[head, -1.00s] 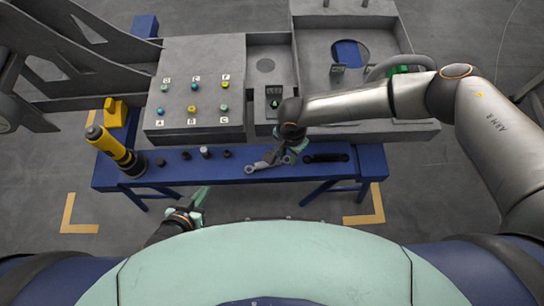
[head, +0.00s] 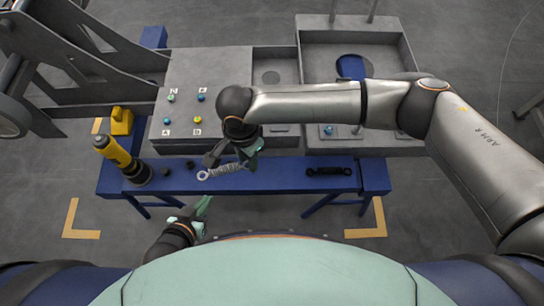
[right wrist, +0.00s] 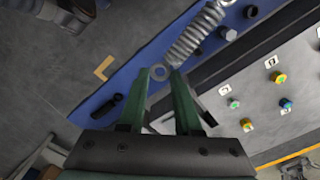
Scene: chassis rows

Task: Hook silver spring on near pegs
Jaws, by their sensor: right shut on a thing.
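The silver spring (head: 227,169) shows coils and a round end ring at its left in the head view. In the right wrist view the spring (right wrist: 190,38) runs up and right from its near ring. My right gripper (head: 247,150) is shut on the spring's right end, above the blue bench; its fingertips (right wrist: 162,77) sit at the near ring. Dark pegs (head: 165,172) stand on the bench to the left of the spring. Another dark peg (right wrist: 250,12) shows in the right wrist view. My left gripper (head: 196,214) is low, in front of the bench; its finger gap is unclear.
A black damper (head: 328,171) lies on the right of the blue bench (head: 285,178). A yellow and black cylinder (head: 120,157) stands at its left end. Behind is a grey panel with coloured knobs (head: 196,119). A hex bolt (right wrist: 228,33) stands beside the spring.

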